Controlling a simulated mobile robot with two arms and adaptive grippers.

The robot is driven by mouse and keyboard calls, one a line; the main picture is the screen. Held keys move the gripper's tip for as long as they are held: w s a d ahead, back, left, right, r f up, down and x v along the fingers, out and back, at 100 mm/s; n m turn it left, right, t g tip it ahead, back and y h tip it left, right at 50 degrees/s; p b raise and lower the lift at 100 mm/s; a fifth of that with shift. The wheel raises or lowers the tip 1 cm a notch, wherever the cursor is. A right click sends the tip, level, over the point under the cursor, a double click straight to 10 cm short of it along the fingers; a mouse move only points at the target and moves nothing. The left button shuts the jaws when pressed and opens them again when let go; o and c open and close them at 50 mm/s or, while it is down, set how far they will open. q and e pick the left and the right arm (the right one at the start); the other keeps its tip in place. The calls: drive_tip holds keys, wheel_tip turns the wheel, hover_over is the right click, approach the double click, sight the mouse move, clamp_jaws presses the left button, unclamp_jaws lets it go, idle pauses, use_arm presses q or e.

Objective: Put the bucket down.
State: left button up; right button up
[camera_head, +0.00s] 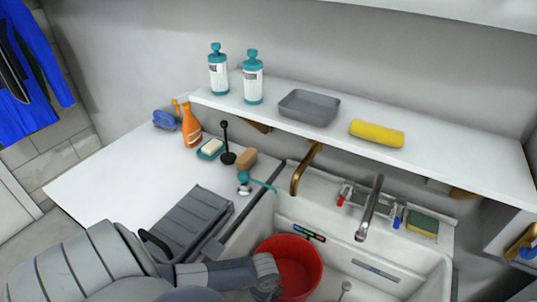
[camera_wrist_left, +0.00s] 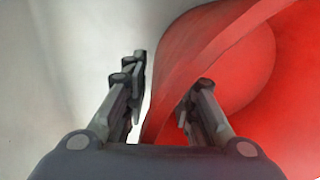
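The red bucket (camera_head: 302,262) is in the white sink basin (camera_head: 342,262), at its left side, with its open top facing up. Its lower part is out of view, so I cannot tell if it touches the basin floor. My left gripper (camera_head: 268,290) is at the bucket's left rim. In the left wrist view, the fingers of this gripper (camera_wrist_left: 160,100) are apart and straddle the wall of the bucket (camera_wrist_left: 240,60), one outside and one inside. A pale gap shows between the outer finger and the wall. My right gripper is not in view.
A shelf (camera_head: 450,165) runs above the sink.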

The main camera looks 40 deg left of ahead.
use_arm(q)
wheel_tip(320, 180, up, 12)
drive_tip(key=s+p, duration=0.1)
drive_tip(key=shift+s+d, duration=0.15)
drive_tip(key=shift+s, duration=0.05)
idle(0.6)
